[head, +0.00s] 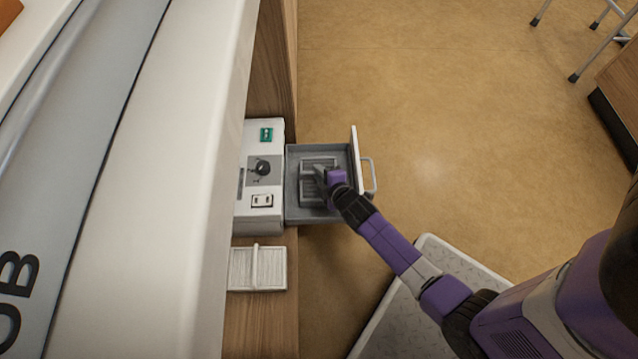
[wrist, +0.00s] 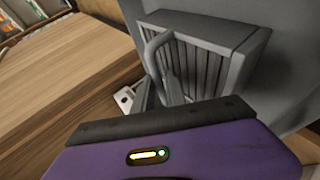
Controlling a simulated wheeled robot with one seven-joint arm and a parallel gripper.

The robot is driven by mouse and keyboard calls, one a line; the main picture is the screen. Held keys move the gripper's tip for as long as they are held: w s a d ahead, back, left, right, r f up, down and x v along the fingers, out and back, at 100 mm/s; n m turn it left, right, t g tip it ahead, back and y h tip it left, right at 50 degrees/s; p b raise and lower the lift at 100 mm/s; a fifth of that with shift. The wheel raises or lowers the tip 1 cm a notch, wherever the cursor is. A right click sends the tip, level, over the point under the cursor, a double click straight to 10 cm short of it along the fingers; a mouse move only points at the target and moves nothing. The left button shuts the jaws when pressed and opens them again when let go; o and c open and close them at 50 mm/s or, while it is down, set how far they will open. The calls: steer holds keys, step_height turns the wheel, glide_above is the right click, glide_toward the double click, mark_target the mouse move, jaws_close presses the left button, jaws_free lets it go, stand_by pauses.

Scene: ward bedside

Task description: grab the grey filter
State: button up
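The grey filter (head: 318,163) is a pleated block with a raised grip bar, lying inside the open grey drawer (head: 292,208). In the wrist view the filter (wrist: 205,62) shows its pleats and frame close ahead of my gripper's purple housing. My gripper (head: 320,177) is down in the drawer over the filter's middle, at or very near the grip bar.
A similar white filter (head: 270,270) lies on the wooden shelf (head: 262,325) below the drawer. A white unit (head: 275,135) with a black knob and socket adjoins the drawer's left. The drawer front carries a handle (head: 370,176).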

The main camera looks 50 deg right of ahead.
steer(key=shift+w+d+f, duration=0.15)
steer(key=shift+w+f, duration=0.1)
steer(key=shift+w, duration=0.1)
jaws_close()
stand_by(1.2)
